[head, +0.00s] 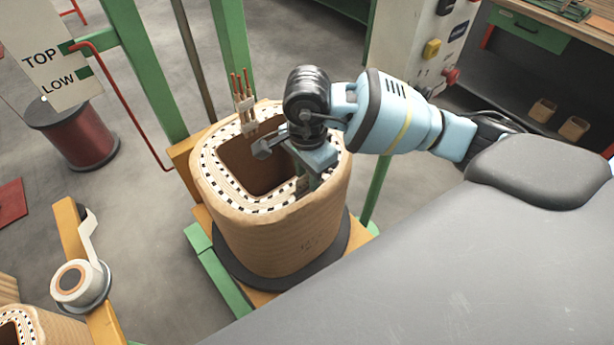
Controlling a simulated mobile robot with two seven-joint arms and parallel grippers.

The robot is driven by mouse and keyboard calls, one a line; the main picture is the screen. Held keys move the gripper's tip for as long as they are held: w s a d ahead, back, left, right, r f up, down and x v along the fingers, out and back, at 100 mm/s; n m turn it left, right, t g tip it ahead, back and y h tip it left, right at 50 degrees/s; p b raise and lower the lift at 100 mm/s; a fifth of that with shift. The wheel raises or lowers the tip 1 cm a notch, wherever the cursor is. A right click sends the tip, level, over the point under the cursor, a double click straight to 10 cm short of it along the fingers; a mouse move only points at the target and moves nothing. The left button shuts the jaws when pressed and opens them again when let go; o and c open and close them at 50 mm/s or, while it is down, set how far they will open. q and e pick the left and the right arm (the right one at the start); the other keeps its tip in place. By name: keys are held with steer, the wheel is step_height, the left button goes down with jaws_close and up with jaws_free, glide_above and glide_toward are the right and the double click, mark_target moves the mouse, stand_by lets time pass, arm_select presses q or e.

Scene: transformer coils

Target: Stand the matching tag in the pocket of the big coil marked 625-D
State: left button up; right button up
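The big coil (275,235), wrapped in brown paper, stands upright in the middle of the head view. Its top shows a ring of black-and-white spacers around a dark opening. Small dark marking on its front is too faint to read. My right gripper (283,170) is over the near right part of the coil's top, pointing down. Its fingers look spread apart, one over the opening and one by the right rim. A small piece (302,184) shows at the rim below the right finger; I cannot tell whether it is a tag. My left gripper is out of view.
Copper-ended leads (242,95) rise from the coil's back rim. Green posts (232,45) stand behind it. A tape roll (73,282) and part of another coil (25,328) are at lower left. A dark red spool (80,135) stands at left.

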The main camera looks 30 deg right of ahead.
steer(key=r, duration=0.5)
steer(key=shift+w+r, duration=0.2)
steer(key=shift+r, duration=0.1)
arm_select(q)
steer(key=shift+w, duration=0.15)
arm_select(e)
steer(key=shift+r, duration=0.1)
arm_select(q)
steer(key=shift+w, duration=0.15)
